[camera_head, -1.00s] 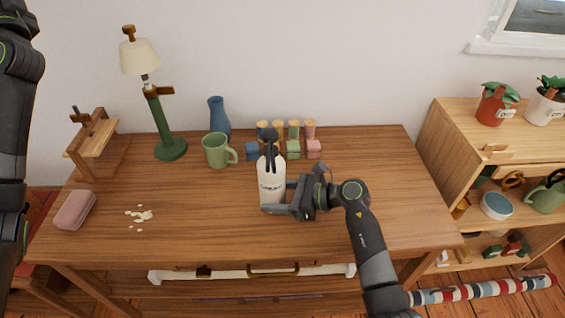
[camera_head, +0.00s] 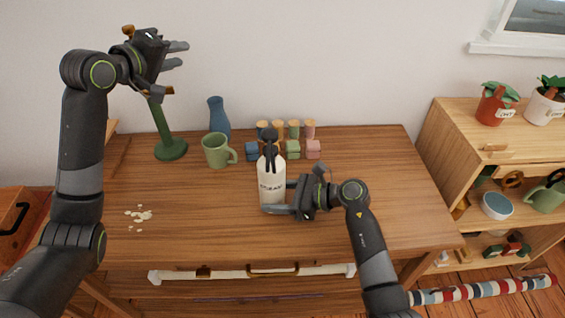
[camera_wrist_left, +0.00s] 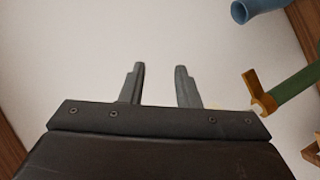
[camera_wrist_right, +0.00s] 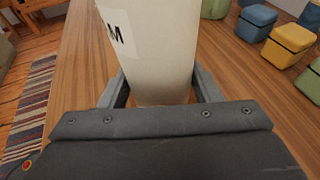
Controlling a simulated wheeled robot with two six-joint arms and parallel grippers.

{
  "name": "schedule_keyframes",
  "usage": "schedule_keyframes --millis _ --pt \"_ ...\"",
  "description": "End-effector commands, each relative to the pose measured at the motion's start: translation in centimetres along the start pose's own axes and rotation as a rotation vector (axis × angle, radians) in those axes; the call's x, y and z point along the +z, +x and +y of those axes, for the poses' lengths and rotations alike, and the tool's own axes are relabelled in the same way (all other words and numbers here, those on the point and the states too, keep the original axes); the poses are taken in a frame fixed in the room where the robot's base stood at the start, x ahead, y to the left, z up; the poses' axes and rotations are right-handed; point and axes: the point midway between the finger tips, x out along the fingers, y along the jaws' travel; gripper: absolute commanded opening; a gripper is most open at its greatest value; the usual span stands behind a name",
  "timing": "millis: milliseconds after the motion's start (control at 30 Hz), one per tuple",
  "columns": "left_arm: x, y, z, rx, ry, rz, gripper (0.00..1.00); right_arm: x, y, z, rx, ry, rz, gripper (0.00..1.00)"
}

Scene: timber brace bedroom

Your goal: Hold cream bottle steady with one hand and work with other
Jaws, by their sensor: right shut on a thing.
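The cream bottle (camera_head: 271,187) is white with a dark pump top and a printed label, and stands upright on the table (camera_head: 340,225). My right gripper (camera_head: 279,197) is shut around its lower body from the right. In the right wrist view the bottle (camera_wrist_right: 160,50) sits between both fingers. My left gripper (camera_head: 178,55) is raised at the upper left, beside the lamp's upper part, empty, with its fingers apart. In the left wrist view the fingers (camera_wrist_left: 160,85) are apart with only wall between them. The left arm hides most of the lampshade.
The green lamp stem (camera_head: 161,128), a green mug (camera_head: 216,150), a blue vase (camera_head: 219,115) and several small coloured blocks with round-topped pieces (camera_head: 293,148) stand along the back. Cream-coloured spots (camera_head: 139,215) lie at the table's left. The table's right side is clear.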

Motion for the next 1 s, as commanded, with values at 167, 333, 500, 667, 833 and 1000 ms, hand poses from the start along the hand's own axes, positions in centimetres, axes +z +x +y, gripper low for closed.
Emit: schedule_keyframes --millis 167,333,500,667,833,1000 --pt "8.0 0.4 -3.8 0.054 -0.067 -0.275 0.29 -0.1 0.0 0.0 0.000 0.001 0.001 0.45" --pt "14.7 -0.9 -5.8 0.153 -0.141 -0.507 0.29 -0.1 0.0 0.0 0.000 0.001 0.001 0.45" --pt "19.9 -3.4 -6.7 0.287 -0.229 -0.696 0.29 -0.1 0.0 0.0 0.000 0.001 0.001 0.45" --pt "22.9 -5.8 -6.9 0.406 -0.299 -0.807 0.29 -0.1 0.0 0.0 0.000 0.001 0.001 0.45" --pt "24.2 -7.3 -6.8 0.485 -0.341 -0.861 0.29 -0.1 0.0 0.0 0.000 0.001 0.001 0.45" --pt "24.9 -7.3 -6.4 0.508 -0.352 -0.874 0.29 -0.1 0.0 0.0 0.000 0.001 0.001 0.45"
